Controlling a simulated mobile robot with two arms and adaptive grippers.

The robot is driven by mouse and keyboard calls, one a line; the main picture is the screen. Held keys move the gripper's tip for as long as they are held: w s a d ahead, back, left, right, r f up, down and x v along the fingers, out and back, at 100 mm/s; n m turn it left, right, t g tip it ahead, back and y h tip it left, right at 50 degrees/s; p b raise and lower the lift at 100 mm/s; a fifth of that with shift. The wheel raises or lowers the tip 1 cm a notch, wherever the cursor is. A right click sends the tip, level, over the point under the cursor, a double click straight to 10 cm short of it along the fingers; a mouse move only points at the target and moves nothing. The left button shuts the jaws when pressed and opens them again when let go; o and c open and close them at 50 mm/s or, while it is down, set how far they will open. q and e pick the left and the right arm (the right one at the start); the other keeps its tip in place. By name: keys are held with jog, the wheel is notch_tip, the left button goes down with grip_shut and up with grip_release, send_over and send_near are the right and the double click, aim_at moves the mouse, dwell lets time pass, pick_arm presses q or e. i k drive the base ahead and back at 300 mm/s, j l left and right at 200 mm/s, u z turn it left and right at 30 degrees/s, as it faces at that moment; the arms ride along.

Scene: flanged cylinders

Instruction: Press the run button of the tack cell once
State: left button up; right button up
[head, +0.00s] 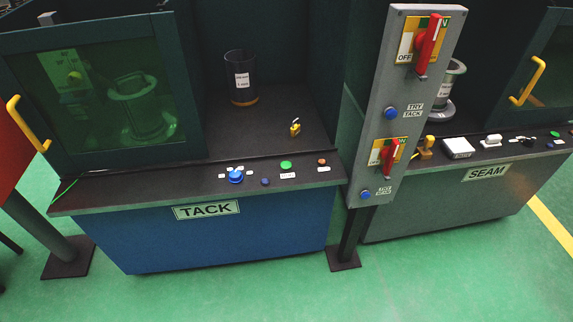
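The tack cell (180,240) has a blue front with a TACK sign (206,210). On its dark front ledge are a large blue button (236,177), a small dark blue button (265,181), a green button (286,165) and an orange-brown button (322,161). Small white labels sit by them; their text is too small to read surely, so I cannot tell by label which is the run button. A flanged cylinder (137,110) shows behind the green-tinted window (85,100). Neither of my grippers is in view.
A grey switch post (375,110) with red handles (428,45) (390,158) stands right of the ledge, bearing a TRY TACK button (390,113). A yellow padlock (295,129) and dark canister (241,90) stand behind the buttons. The seam cell (440,205) is at right. Green floor lies clear in front.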

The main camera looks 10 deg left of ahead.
aim_at(285, 166)
jog(key=i+l+u, duration=0.15)
jog(key=u, duration=0.35)
jog(key=i+l+u, duration=0.15)
jog(key=u, duration=0.3)
jog(key=l+u, duration=0.25)
jog(key=u, duration=0.25)
jog(key=i+l+u, duration=0.15)
jog(key=l, duration=0.6)
jog(key=i+l+u, duration=0.15)
jog(key=l, duration=0.6)
jog(key=l+u, duration=0.1)
jog(key=l, duration=0.7)
jog(key=i, duration=0.05)
